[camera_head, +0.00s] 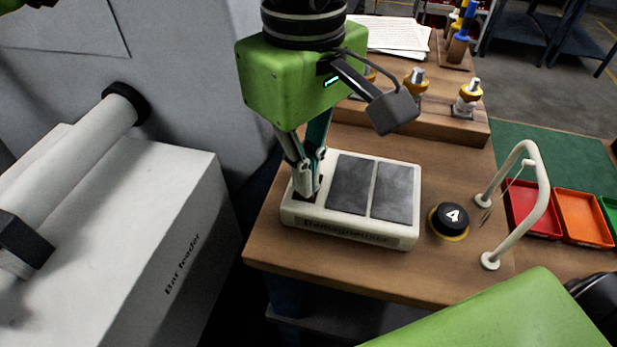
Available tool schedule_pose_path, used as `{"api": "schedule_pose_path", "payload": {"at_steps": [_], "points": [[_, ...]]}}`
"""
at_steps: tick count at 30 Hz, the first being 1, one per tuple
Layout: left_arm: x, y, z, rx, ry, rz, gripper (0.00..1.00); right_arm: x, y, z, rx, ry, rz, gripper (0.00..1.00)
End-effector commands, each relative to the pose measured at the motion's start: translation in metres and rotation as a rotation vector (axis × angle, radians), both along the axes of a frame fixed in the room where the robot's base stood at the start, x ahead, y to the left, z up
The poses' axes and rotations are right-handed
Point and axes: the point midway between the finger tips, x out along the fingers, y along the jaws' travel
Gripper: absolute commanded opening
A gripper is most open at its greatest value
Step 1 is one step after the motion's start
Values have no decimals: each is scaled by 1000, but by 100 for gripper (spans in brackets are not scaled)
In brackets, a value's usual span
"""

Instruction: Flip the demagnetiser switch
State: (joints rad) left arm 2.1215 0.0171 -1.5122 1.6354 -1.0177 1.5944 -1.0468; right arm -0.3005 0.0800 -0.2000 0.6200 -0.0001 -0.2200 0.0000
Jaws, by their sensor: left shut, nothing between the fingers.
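The demagnetiser (350,232) is a cream box with two dark grey plates on top, lying on the wooden bench. My left gripper (308,194) points down at the left end of its top, with its fingers shut and nothing between them. The fingertips are at or just above a small dark patch there. The switch itself is hidden or too small to tell apart behind the fingertips, so I cannot tell its position or whether I touch it. My right gripper is not in view; a green arm part of mine fills the lower right.
A black button marked 4 (453,217) and a cream curved handle (540,200) stand right of the box. Red (532,208) and orange (580,216) trays lie further right. A wooden rack (440,118) with tool holders stands behind. The white bar feeder (150,240) is at left.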

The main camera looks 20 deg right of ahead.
Motion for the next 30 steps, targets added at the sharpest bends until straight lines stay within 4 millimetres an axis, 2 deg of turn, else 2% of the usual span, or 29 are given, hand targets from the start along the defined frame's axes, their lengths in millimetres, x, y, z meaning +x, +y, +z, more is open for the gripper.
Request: {"api": "schedule_pose_path", "payload": {"at_steps": [5, 27, 30], "points": [[0, 0, 8, 1, 0, 0, 0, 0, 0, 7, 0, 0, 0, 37], [0, 0, 68, 0, 1, 0, 0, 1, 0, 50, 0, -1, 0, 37], [0, 0, 70, 2, 1, 0, 0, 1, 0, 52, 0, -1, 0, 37]]}}
